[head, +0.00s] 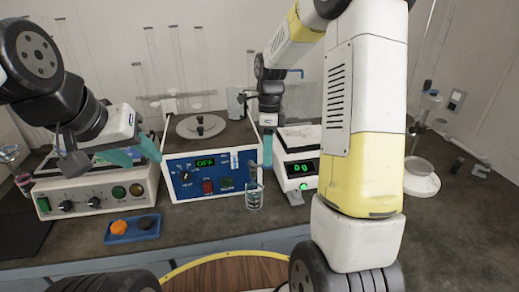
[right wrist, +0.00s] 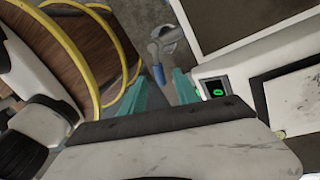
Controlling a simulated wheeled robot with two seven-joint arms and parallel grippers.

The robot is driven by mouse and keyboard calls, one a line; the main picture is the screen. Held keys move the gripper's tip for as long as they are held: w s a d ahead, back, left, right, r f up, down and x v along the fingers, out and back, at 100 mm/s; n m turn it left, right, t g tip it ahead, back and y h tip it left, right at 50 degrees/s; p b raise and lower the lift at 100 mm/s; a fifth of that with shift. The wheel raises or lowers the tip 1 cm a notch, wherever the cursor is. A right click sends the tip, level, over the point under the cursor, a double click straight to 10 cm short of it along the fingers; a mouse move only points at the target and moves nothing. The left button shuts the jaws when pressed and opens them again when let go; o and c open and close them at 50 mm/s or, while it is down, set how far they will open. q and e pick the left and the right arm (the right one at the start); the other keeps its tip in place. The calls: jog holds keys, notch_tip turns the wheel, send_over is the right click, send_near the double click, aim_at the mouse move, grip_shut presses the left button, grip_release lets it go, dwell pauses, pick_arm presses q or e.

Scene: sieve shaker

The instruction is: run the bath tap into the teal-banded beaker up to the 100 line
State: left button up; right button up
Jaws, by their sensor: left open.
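A small clear glass beaker (head: 254,196) stands on the bench in front of the blue-fronted bath (head: 211,176), under its tap (head: 253,173). Dark marks show on the glass; I cannot read the lines or a water level. In the right wrist view the beaker (right wrist: 169,36) lies beyond the tap's blue-ended lever (right wrist: 159,75). My right gripper (right wrist: 157,88) is open, its teal fingers either side of the lever's line, with no grip visible; in the head view it is above and behind the tap. My left gripper (head: 132,156) is open and empty above the left instrument.
The bath display reads OFF. A balance (head: 297,169) reading 0 g stands right of the bath. A blue tray (head: 132,229) with an orange and a dark item lies front left. My right arm hides part of the bench.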

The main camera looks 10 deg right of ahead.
jog(key=shift+s+f, duration=0.15)
jog(key=shift+f, duration=0.85)
grip_shut()
jog(key=shift+r, duration=0.1)
dwell(0.6)
